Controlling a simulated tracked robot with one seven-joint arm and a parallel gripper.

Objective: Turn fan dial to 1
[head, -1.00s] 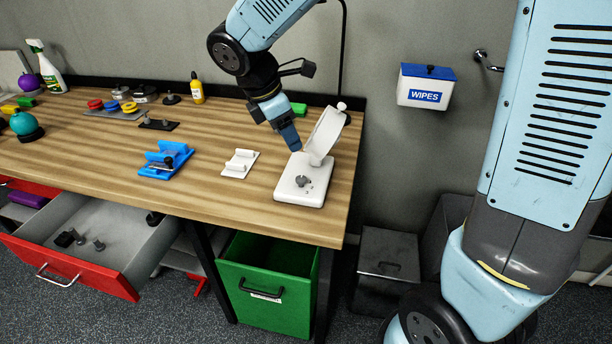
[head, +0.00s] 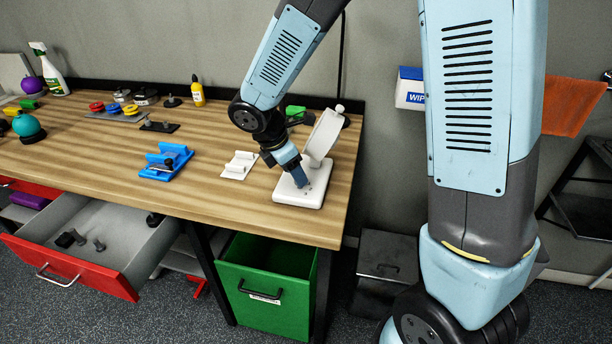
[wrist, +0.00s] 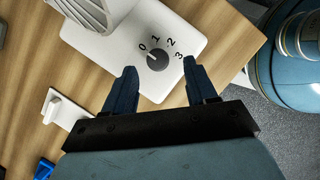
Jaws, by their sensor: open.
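The white fan base (head: 286,192) stands near the right end of the workbench, with its tilted white fan head (head: 324,136) behind my gripper. In the wrist view the grey fan dial (wrist: 158,62) sits on the white base (wrist: 185,30), with the marks 0, 1, 2 and 3 around it. A pale line on the dial points toward the 0 side. My gripper (wrist: 156,84) is open, its two blue fingers at either side of the dial's near edge, apart from it as far as I can see. In the head view my gripper (head: 302,180) hides the dial.
A white holder (head: 239,165) and a blue holder (head: 166,161) lie left of the fan. A green bin (head: 264,310) and an open red drawer (head: 75,262) are below the bench front. A yellow bottle (head: 197,92) stands at the back.

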